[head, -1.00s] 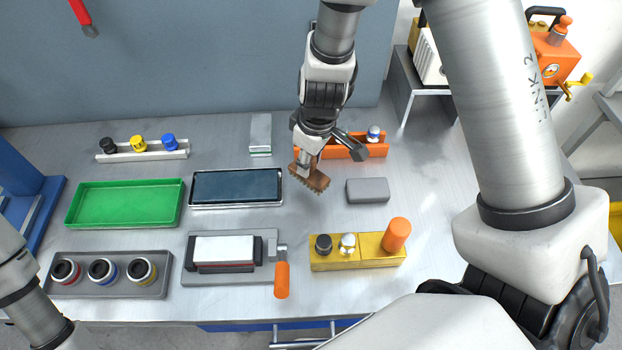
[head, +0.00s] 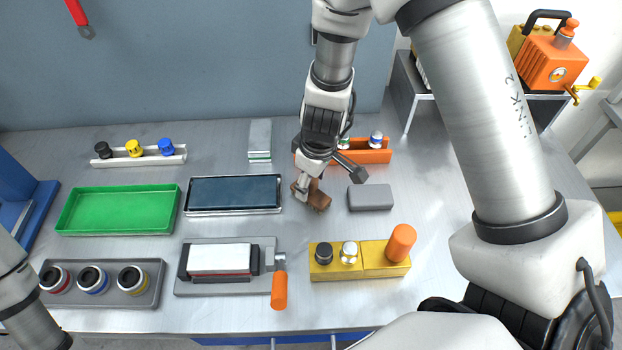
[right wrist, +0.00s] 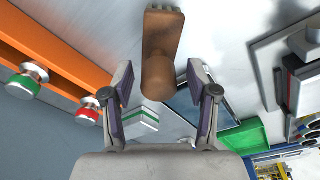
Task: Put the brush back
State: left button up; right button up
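The brush (head: 317,198) has a brown wooden body with a knob-like handle, and rests on the bench between the dark-topped tray (head: 235,193) and a grey block (head: 371,197). In the right wrist view the brush (right wrist: 163,40) has its rounded handle towards my gripper. My right gripper (head: 327,181) is just over the brush. In the right wrist view its two fingers (right wrist: 160,97) are spread, with a gap on both sides of the handle. My left gripper is out of view; only part of my left arm shows at the left edge.
An orange rack (head: 372,156) with capped pieces stands close behind my right gripper. A yellow block (head: 338,272) with an orange cylinder, a vise-like fixture (head: 222,286), and a green tray (head: 120,225) are nearby. The bench right of the grey block is clear.

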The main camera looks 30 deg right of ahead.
aim_at(317, 184)
jog(key=r+p, duration=0.1)
jog(key=r, duration=0.1)
jog(key=r+p, duration=0.2)
jog(key=r, duration=0.1)
jog(key=r+p, duration=0.1)
jog(key=r, duration=0.1)
jog(key=shift+s+d+r+p, duration=0.2)
jog(key=shift+s+p, duration=0.1)
jog(key=shift+p, duration=0.1)
jog(key=r, duration=0.3)
jog(key=r+p, duration=0.1)
jog(key=shift+s+d+r, duration=0.15)
jog(key=shift+s+r, duration=0.2)
jog(key=shift+r, duration=0.05)
